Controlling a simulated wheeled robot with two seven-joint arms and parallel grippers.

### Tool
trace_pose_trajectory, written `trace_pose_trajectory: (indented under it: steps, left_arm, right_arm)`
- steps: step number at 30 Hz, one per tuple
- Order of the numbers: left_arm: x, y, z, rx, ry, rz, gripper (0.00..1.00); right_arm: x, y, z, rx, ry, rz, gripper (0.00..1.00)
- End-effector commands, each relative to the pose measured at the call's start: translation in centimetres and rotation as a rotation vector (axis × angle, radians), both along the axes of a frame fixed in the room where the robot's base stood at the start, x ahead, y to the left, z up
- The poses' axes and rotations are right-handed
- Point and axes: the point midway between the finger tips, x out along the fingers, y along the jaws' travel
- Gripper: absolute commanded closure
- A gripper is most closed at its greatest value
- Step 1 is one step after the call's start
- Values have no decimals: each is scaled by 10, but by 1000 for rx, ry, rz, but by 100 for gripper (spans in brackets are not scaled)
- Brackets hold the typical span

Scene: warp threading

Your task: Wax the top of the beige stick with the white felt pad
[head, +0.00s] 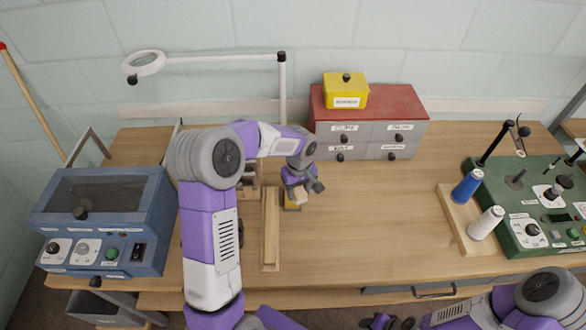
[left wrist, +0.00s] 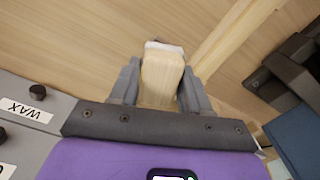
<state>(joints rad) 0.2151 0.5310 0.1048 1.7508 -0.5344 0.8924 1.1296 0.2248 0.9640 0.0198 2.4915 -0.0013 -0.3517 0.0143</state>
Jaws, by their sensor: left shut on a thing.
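The beige stick (head: 270,228) lies lengthwise on the wooden table, left of my left gripper (head: 301,194). In the left wrist view a pale strip that looks like the stick (left wrist: 228,42) runs at the upper right. My left gripper is shut on a small wooden block with a white felt face, the felt pad (left wrist: 163,68), which sits between both fingers (left wrist: 160,88). In the head view a small yellowish piece (head: 291,205) shows just under the gripper; contact is unclear. My right gripper (head: 388,322) is partly cut off at the bottom edge.
A grey drawer cabinet (head: 367,138) with a red top and yellow box (head: 346,90) stands behind. A blue machine (head: 105,215) is at the left. Thread spools (head: 486,222) and a green panel (head: 525,205) are at the right. The table's middle right is clear.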

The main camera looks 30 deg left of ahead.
Motion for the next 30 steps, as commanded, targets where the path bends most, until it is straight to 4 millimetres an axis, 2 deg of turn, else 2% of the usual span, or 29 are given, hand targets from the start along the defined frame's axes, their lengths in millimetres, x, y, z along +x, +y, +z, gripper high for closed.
trace_pose_trajectory:
  steps: [1, 3, 8, 14, 24, 30]
  left_arm:
    - [7, 12, 13, -2, -3, 102, 78]
    - [12, 23, 20, -4, -3, 209, 78]
    - [17, 33, 23, -8, -5, 306, 78]
    - [17, 32, 10, -8, -5, 306, 78]
    - [16, 32, -26, -7, -4, 303, 78]
    - [17, 32, -36, -8, -5, 302, 78]
  right_arm:
    - [0, 0, 9, 0, 0, 0, 57]
    - [0, 0, 12, 0, 0, 0, 57]
    - [0, 0, 12, 0, -1, 0, 57]
    - [0, 0, 2, 0, -1, 0, 57]
    - [0, 0, -22, 0, -1, 0, 57]
    - [0, 0, -28, 0, -1, 0, 57]
